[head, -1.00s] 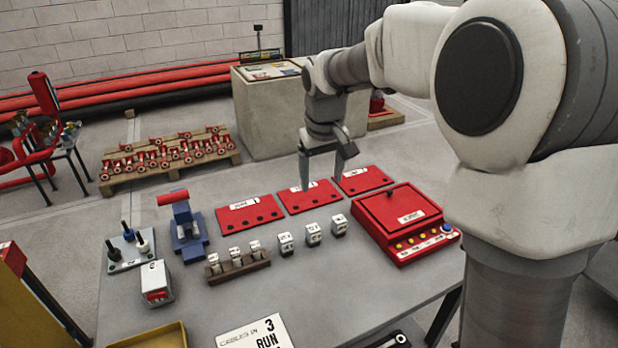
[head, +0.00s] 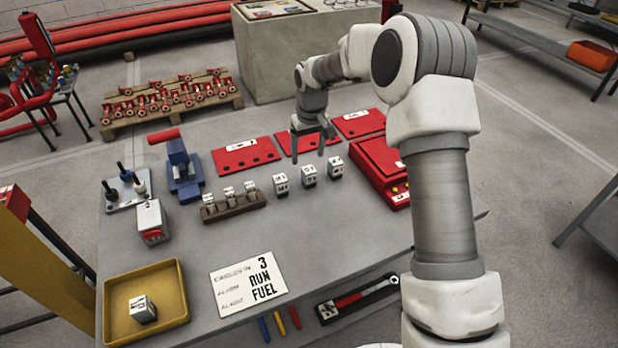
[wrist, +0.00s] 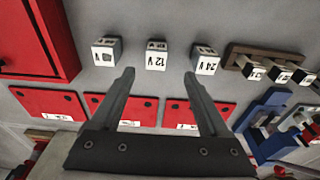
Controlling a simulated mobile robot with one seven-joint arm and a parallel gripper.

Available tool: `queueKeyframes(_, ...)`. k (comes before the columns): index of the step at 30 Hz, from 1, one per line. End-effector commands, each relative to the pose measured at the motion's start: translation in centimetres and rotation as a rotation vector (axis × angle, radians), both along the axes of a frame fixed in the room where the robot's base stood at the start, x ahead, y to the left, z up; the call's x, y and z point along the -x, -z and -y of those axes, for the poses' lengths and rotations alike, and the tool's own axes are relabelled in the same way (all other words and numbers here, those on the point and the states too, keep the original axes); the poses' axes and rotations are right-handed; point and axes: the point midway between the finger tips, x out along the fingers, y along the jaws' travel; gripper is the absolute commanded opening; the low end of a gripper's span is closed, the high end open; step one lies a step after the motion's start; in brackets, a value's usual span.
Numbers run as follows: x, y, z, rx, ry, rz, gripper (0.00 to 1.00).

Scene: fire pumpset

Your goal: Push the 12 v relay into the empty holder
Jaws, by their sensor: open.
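The 12 V relay (head: 308,176) is a small white block, the middle of three standing in a row on the grey table; its label reads clearly in the wrist view (wrist: 156,57). The 24 V relay (head: 281,184) stands on one side and a third relay (head: 335,167) on the other. My gripper (head: 308,150) is open and empty, pointing down above the middle red plate, behind the row. In the wrist view its fingertips (wrist: 159,74) lie either side of the 12 V relay's line, apart from it. I cannot tell which thing is the empty holder.
A brown rack (head: 215,212) with several white-topped pieces stands left of the relays. A red box (head: 380,165) is close on the right. A yellow tray (head: 112,318) holds one white block (head: 143,309). Bare table lies in front of the relays.

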Motion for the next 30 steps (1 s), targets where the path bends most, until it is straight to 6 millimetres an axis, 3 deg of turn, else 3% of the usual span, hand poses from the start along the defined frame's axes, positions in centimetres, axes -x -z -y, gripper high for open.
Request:
queueKeyframes(3, -0.2, 2.3, -0.1, 0.001, 0.0, -0.002, 0.79)
queueKeyframes(14, -0.5, 4.8, 0.0, 0.0, 0.001, -0.001, 0.79)
queueKeyframes(22, -1.0, 8.6, 0.2, 0.0, 0.0, 0.0, 0.79)
queueKeyframes(30, -1.1, 8.9, 0.2, 0.001, 0.0, 0.001, 0.77)
